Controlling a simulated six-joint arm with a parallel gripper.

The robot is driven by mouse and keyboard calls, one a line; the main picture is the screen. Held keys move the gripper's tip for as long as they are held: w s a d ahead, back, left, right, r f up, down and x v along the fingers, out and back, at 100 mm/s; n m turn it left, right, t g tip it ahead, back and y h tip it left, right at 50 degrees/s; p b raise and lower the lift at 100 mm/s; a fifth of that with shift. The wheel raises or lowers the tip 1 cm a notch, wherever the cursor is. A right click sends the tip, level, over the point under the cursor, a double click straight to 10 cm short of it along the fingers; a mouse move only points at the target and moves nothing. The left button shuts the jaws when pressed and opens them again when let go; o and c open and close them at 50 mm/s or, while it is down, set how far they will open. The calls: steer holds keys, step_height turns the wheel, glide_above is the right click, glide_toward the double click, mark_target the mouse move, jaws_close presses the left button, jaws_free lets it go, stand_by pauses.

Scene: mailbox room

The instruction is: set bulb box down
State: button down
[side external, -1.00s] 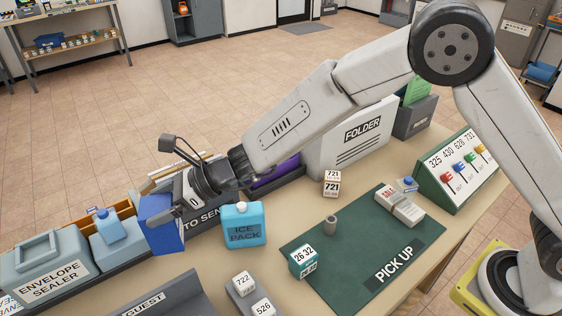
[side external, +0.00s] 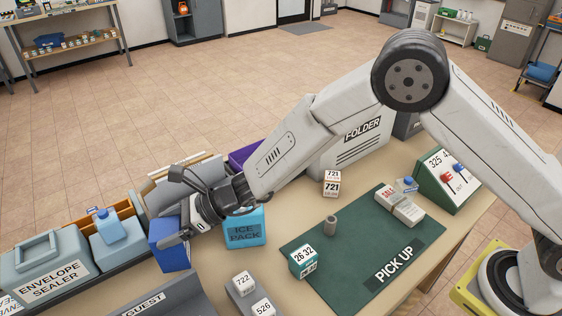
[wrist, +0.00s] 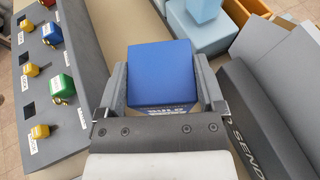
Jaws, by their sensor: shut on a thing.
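The bulb box is a blue box (side external: 170,247) at the left of the side view, beside the envelope sealer. My gripper (side external: 176,235) is shut on it, with the arm reaching in from the right. In the wrist view the blue box (wrist: 162,75) sits between both fingers of my gripper (wrist: 163,85), with part of its white lettering showing near the palm. The box looks upright and low over the table; I cannot tell whether its underside touches the surface.
The envelope sealer (side external: 47,264) and a blue bottle (side external: 109,226) are close on the left. The ice pack (side external: 244,232) stands just right of the gripper. A grey guest panel (side external: 150,300) lies in front. The green pick-up mat (side external: 350,262) holds several items. The to-send tray (wrist: 250,120) is beside the gripper.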

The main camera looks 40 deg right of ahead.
steer(key=shift+f, duration=1.85)
steer(key=shift+f, duration=0.15)
jaws_free()
steer(key=shift+d+r, duration=0.1)
steer(key=shift+r, duration=0.1)
steer(key=v, duration=1.2)
steer(key=shift+s, duration=0.15)
